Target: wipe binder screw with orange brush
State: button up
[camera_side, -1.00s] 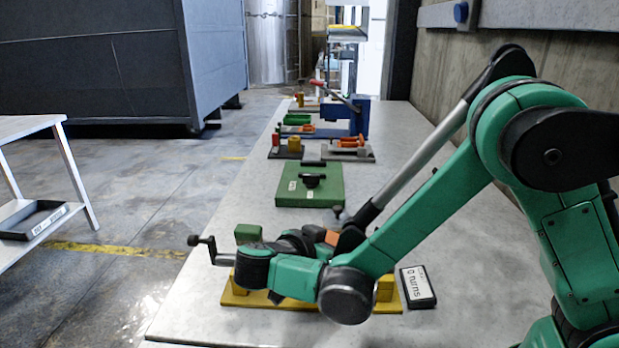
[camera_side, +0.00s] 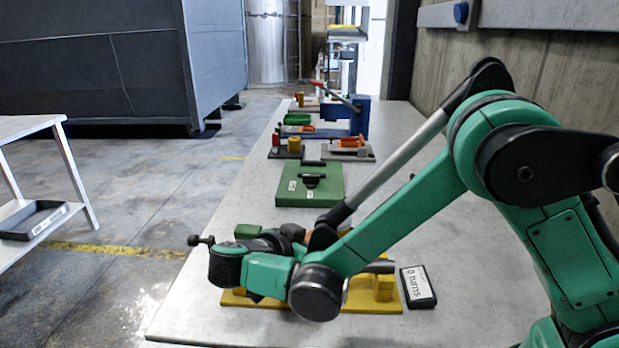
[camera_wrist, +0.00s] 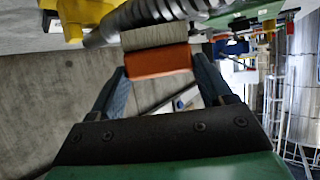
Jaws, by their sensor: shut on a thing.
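In the wrist view the orange brush (camera_wrist: 158,61) lies crosswise between the fingers of my gripper (camera_wrist: 158,66), which is shut on it. Its pale bristles (camera_wrist: 154,36) face the grey threaded binder screw (camera_wrist: 160,11) and meet its edge in the picture; I cannot tell whether they press on it. In the side view my arm hides most of the screw, and a bare grey length (camera_side: 380,266) shows at its right. The screw sits over a yellow base (camera_side: 352,298). A dark crank knob (camera_side: 194,240) sticks out at the left end. The fingers are hidden there.
A green plate with a dark knob (camera_side: 310,183) lies behind. Farther back are several fixtures and a blue press (camera_side: 358,115). A wall bounds the bench at right; its left edge is open.

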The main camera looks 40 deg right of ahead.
jog(key=shift+w+a, duration=2.45)
jog(key=shift+a, duration=0.05)
notch_tip(320, 180, up, 8)
jog(key=shift+r, duration=0.1)
